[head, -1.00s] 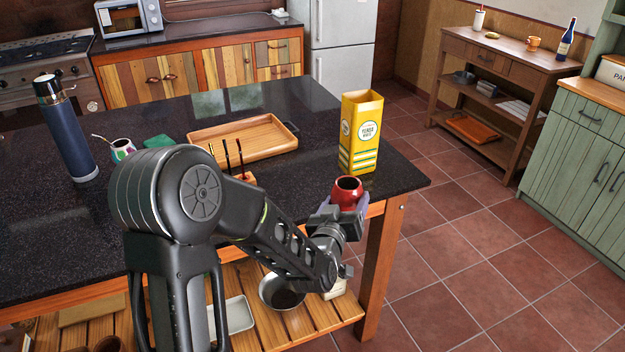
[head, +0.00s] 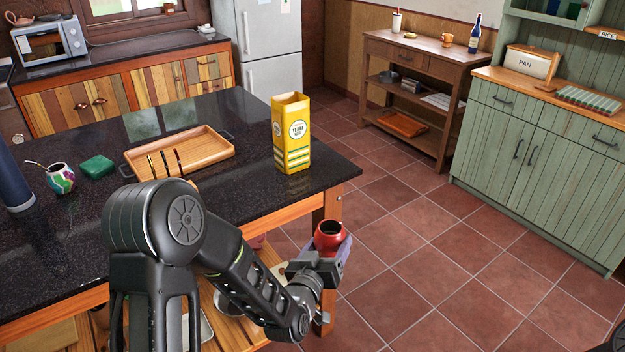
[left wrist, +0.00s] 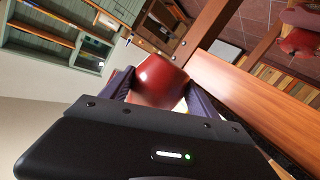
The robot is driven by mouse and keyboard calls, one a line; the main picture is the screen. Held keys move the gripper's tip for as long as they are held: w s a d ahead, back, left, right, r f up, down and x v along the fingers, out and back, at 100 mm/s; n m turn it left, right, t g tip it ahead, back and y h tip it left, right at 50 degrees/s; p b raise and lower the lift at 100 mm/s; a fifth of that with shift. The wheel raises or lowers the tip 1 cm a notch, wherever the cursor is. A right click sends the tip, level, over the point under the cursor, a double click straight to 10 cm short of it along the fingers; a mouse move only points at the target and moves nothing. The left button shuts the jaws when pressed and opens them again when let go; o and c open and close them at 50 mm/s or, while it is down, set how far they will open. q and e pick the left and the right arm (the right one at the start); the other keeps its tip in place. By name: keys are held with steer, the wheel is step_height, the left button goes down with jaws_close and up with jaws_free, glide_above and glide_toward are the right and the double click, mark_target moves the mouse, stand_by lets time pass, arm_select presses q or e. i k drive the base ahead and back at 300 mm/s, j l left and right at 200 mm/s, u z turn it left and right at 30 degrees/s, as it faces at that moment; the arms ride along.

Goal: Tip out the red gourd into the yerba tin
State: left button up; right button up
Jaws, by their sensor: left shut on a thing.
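The red gourd (head: 329,238) is upright with its dark open mouth facing up. My left gripper (head: 328,252) is shut on it and holds it off the near right corner of the dark table, lower than the tabletop. In the left wrist view the gourd (left wrist: 159,82) sits between the two fingers of my left gripper (left wrist: 155,92). The yellow yerba tin (head: 291,133) stands upright on the table near its right edge, beyond the gourd and apart from it. Its top looks open; its inside is mostly hidden. My right gripper is not in view.
A wooden tray (head: 215,148) lies left of the tin on the dark table (head: 240,110). A green box (head: 97,167), a colourful gourd with a straw (head: 61,178) and a blue flask (head: 12,180) stand further left. Tiled floor right of the table is clear.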

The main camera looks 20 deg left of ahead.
mark_target(290, 111)
steer(key=k, duration=0.65)
steer(key=u, duration=1.95)
steer(key=i+l, duration=0.1)
steer(key=l, duration=2)
steer(key=i+l, duration=0.15)
steer(key=l, duration=0.9)
steer(key=i+l, duration=0.1)
steer(key=l, duration=0.95)
